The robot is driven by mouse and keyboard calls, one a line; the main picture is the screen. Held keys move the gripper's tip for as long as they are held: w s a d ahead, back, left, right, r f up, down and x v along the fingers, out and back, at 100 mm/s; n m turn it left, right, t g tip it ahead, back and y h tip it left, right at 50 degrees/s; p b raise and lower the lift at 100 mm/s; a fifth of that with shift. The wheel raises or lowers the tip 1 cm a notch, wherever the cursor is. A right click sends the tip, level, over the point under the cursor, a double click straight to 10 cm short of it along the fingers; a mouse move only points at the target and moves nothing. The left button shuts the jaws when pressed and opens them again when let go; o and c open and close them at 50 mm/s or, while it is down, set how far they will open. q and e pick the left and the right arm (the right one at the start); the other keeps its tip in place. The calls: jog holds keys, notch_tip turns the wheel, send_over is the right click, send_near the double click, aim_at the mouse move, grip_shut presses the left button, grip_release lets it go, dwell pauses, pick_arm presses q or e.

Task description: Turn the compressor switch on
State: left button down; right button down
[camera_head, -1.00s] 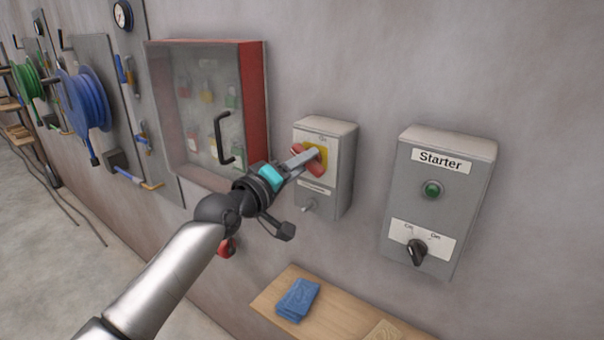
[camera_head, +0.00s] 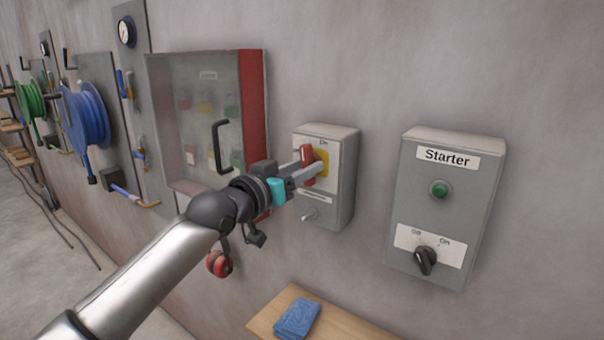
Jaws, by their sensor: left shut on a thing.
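The compressor switch is most likely the red rotary handle (camera_head: 307,154) on a yellow plate (camera_head: 322,160), on a small grey box (camera_head: 343,180) on the wall. An "On" label sits above it, and the handle now stands about upright. My left gripper (camera_head: 311,168) is shut on the red handle, its fingers on either side of it and hiding part of it. My right gripper is not in view.
A grey Starter box (camera_head: 452,200) with a green button (camera_head: 439,189) and black knob (camera_head: 425,260) is to the right. A red cabinet (camera_head: 253,120) with a clear door and black handle is to the left. A blue cloth (camera_head: 297,319) lies on a wooden shelf (camera_head: 345,325) below.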

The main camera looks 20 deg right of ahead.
pick_arm(q)
jog(key=shift+m, duration=0.6)
jog(key=c, duration=0.7)
grip_release()
jog(key=shift+a, duration=0.1)
jog(key=b+v, duration=0.1)
jog(key=v, duration=1.4)
jog(key=shift+s+b, duration=0.1)
jog(key=shift+b, duration=0.25)
